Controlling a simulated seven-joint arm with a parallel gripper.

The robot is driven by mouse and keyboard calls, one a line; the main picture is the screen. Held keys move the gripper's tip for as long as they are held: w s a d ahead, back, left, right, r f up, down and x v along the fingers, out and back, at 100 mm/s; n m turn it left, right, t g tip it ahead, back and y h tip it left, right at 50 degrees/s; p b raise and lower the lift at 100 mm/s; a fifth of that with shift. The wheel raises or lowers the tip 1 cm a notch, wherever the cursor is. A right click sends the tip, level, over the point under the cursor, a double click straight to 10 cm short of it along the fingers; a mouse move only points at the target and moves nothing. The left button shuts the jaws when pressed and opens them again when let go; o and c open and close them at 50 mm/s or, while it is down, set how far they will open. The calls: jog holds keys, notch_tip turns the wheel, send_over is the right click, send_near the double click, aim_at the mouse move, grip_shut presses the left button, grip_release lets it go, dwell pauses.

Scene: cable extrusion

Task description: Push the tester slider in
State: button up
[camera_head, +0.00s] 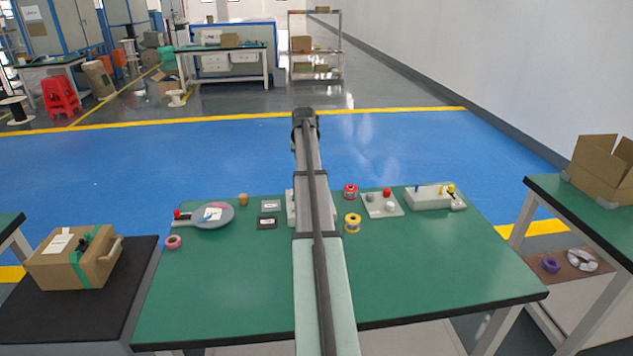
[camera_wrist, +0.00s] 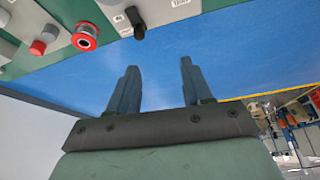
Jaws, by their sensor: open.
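A pale grey device with small labels (camera_head: 290,208), which looks like the tester, sits near the table's far edge, mostly hidden behind my arm in the head view. Its edge shows at the top of the wrist view (camera_wrist: 158,12), where a black knob or lever (camera_wrist: 138,24) sticks out; this may be the slider. My gripper (camera_wrist: 159,67) is open and empty, its two fingers apart over the blue floor beyond the table edge. The fingers are apart from the device. In the head view only the back of the wrist shows, so the fingers are hidden there.
A round grey paddle-like item (camera_head: 212,215) lies left. The front table is clear.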

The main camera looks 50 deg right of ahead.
jog(key=shift+m, duration=0.4)
jog(key=d+f, duration=0.2)
jog(key=f, duration=0.2)
jog(key=d+f, duration=0.2)
jog(key=f, duration=0.2)
jog(key=d+f, duration=0.2)
jog(key=f, duration=0.2)
jog(key=shift+s+d+f, duration=0.1)
jog(key=shift+d+f, duration=0.05)
jog(key=shift+f, duration=0.2)
jog(key=shift+c, duration=0.5)
grip_shut()
